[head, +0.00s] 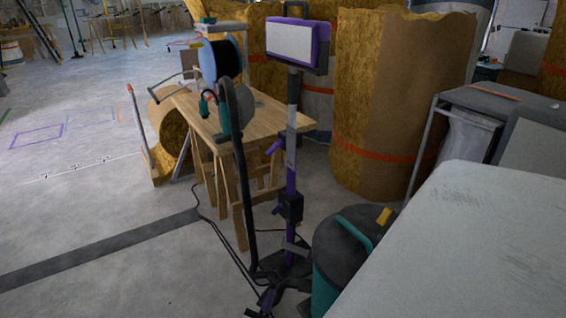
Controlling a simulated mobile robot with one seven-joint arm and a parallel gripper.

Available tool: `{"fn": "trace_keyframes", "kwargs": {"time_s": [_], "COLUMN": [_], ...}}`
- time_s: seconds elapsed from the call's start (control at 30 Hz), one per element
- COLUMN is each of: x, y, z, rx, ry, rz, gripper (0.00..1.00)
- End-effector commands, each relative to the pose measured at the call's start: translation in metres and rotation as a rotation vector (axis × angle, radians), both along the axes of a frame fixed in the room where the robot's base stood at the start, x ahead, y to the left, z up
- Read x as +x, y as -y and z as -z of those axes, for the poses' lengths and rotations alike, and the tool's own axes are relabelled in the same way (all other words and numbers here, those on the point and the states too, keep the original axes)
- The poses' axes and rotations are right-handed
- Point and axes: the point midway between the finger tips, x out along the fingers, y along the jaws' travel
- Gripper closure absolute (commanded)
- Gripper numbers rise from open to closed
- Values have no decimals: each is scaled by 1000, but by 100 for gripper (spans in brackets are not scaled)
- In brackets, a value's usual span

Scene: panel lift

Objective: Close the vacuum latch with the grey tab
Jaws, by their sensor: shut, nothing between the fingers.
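The vacuum (340,250) is a dark and teal canister standing on the floor at the lower middle right. It has a dark lid, a teal handle (354,233) arching over it and a yellow piece (383,217) on top at the back. The white slab in front hides its lower right side. I cannot make out a grey tab or tell a latch's state at this size. My gripper is not in view.
A white slab (480,245) fills the lower right. A purple lamp stand (291,180) and dark hose (243,190) stand left of the vacuum, with cables on the floor. Behind are a wooden workbench (265,112) and insulation rolls (385,100).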

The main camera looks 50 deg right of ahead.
Motion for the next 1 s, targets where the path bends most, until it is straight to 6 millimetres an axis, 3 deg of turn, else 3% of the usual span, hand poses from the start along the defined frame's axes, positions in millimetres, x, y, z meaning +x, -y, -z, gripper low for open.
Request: {"fn": "trace_keyframes", "kwargs": {"time_s": [0.27, 0.77, 1.0], "x": [3, 34, 28], "y": [9, 92, 95], "z": [-1, -22, -55], "rx": [-1, -1, -1], "ry": [-2, 0, -4], "rz": [0, 1, -1], "gripper": [100, 100, 100]}}
